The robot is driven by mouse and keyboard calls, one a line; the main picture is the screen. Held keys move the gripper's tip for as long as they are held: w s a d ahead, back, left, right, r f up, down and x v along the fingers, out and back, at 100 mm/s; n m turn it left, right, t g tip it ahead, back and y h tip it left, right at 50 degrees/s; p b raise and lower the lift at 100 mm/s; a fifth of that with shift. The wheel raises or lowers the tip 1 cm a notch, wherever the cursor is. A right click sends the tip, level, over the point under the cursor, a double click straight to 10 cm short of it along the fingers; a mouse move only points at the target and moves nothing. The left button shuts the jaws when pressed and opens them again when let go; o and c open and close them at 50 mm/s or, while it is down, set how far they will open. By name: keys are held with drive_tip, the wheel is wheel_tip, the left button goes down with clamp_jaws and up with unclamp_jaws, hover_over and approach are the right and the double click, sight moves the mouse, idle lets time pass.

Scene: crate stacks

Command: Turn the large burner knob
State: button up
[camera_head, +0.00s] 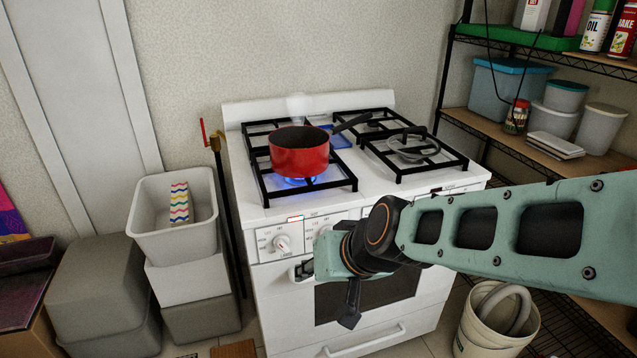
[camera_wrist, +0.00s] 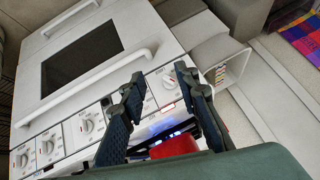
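The large burner knob (camera_head: 283,243) is a round white knob at the left end of the white stove's (camera_head: 300,300) front panel, marked with lettering. In the wrist view the end knob (camera_wrist: 168,81) appears in the gap between my two dark fingers, nearer the right one. My gripper (camera_wrist: 158,73) is open, with nothing held between its fingers. I cannot tell how far the fingertips are from the knob. Blue flame (camera_head: 293,181) burns under a red pot (camera_head: 300,152).
Other knobs (camera_wrist: 87,126) line the same panel. The oven handle (camera_wrist: 100,82) runs just below them. Grey bins (camera_head: 172,222) stand left of the stove. A white bucket (camera_head: 492,325) stands at the right front, and a loaded shelf (camera_head: 530,130) at the right.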

drive_tip(key=s+d+r+p, duration=0.1)
drive_tip(key=s+r+p, duration=0.1)
drive_tip(key=r, duration=0.3)
drive_tip(key=s+d+r+p, duration=0.1)
drive_tip(key=s+r+p, duration=0.1)
drive_tip(key=r+p, duration=0.2)
drive_tip(key=shift+d+r+h+p, duration=0.3)
drive_tip(key=shift+d+r+p, duration=0.1)
drive_tip(key=shift+r, duration=0.5)
